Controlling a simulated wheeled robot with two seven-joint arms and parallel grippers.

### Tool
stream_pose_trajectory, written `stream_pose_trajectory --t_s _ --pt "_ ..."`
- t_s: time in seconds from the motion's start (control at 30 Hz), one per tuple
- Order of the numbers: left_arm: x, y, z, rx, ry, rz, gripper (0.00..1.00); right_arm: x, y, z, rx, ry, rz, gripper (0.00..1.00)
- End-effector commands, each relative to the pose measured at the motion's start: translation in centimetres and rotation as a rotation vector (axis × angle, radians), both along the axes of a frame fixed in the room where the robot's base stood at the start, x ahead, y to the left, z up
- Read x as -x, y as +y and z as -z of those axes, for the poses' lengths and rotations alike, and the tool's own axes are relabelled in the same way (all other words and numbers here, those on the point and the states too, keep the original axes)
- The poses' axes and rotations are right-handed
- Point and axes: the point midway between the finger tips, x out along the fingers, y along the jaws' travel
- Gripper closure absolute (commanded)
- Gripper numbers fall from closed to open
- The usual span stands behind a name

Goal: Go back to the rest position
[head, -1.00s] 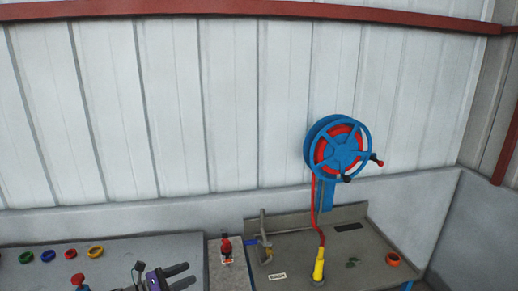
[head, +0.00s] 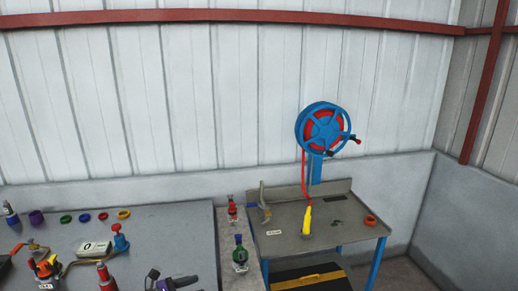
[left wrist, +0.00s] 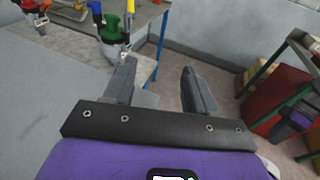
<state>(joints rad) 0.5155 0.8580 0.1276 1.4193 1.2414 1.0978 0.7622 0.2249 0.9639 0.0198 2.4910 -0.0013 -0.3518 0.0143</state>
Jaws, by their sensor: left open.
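My left gripper (left wrist: 158,82) is open and empty in the left wrist view, with its two grey fingers apart. Part of my purple left gripper (head: 176,284) shows at the bottom edge of the head view, over the right part of the grey bench; its fingers are mostly cut off there. A green-bodied fitting (head: 240,253) stands on the narrow grey ledge to the right of the gripper. It also shows beyond the left finger in the left wrist view (left wrist: 111,28). My right gripper is in neither view.
The grey bench (head: 160,235) holds coloured rings, valves and a gauge (head: 95,248). A side table (head: 335,222) carries a yellow nozzle (head: 307,222) and an orange ring (head: 370,221). A blue hose reel (head: 323,130) is above it. A shelf (left wrist: 305,55) stands at right.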

Motion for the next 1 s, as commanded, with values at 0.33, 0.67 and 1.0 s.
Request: stream_pose_trajectory --t_s 0.33,0.67,1.0 --pt "6.1 -5.0 12.4 -0.332 0.092 0.170 0.44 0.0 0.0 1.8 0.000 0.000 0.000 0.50" --pt "23.2 -8.9 29.4 -0.970 -0.120 0.771 0.44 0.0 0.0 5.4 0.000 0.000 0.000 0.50" --pt "33.6 -11.1 33.3 -1.239 -0.760 1.261 0.44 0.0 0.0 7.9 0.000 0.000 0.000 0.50"
